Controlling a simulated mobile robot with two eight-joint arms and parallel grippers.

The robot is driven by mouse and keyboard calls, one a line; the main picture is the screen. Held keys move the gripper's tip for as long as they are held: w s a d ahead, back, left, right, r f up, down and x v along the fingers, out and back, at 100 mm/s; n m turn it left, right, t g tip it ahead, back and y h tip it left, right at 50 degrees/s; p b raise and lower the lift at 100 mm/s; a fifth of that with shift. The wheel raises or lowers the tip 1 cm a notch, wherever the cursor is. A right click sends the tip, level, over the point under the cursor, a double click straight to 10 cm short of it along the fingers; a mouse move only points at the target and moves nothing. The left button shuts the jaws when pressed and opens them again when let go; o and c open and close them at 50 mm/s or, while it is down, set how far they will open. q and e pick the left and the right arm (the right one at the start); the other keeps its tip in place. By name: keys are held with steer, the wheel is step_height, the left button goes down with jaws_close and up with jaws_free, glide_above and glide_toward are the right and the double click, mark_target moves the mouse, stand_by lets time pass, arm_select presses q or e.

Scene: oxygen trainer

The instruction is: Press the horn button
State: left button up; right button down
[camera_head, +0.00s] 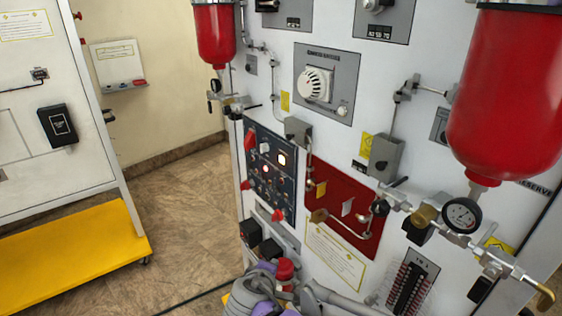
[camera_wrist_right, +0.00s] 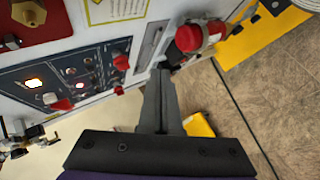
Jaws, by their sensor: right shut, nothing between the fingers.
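I cannot tell by a readable label which control is the horn button. A dark blue control panel (camera_head: 262,187) on the white cabinet carries a lit button, a white knob, small switches and red knobs; it is also at the left in the right wrist view (camera_wrist_right: 38,69). My right gripper (camera_wrist_right: 162,75) is shut and empty, its fingers pointing toward the cabinet just off the panel's edge. A red-capped cylinder (camera_wrist_right: 188,38) is close beyond the fingertips; its cap also shows low in the head view (camera_head: 285,268). My left gripper is out of view.
A red plate with valves (camera_head: 335,232) sits right of the panel. A large red tank (camera_head: 505,95) and a gauge (camera_head: 461,215) project at the right. A yellow-based white cart (camera_head: 70,265) stands at the left. Open floor (camera_head: 190,200) lies between.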

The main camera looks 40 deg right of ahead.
mark_target(282, 160)
steer(key=w+d+r+n+t+h, duration=0.2)
steer(key=w+r+n+t+h, duration=0.1)
steer(key=w+r, duration=0.5)
steer(key=w+d+r+n+t+h, duration=0.2)
steer(key=w+r+n+t+h, duration=0.1)
steer(key=w+r+n, duration=0.3)
step_height(282, 160, up, 2)
steer(key=shift+w+r+h+p, duration=0.15)
steer(key=shift+w+h+p, duration=0.15)
steer(key=shift+w+h, duration=0.55)
steer(key=shift+d, duration=0.25)
steer(key=d, duration=0.8)
steer(key=shift+s+d, duration=0.25)
steer(key=shift+s, duration=0.15)
steer(key=shift+d, duration=0.1)
steer(key=shift+d, duration=0.35)
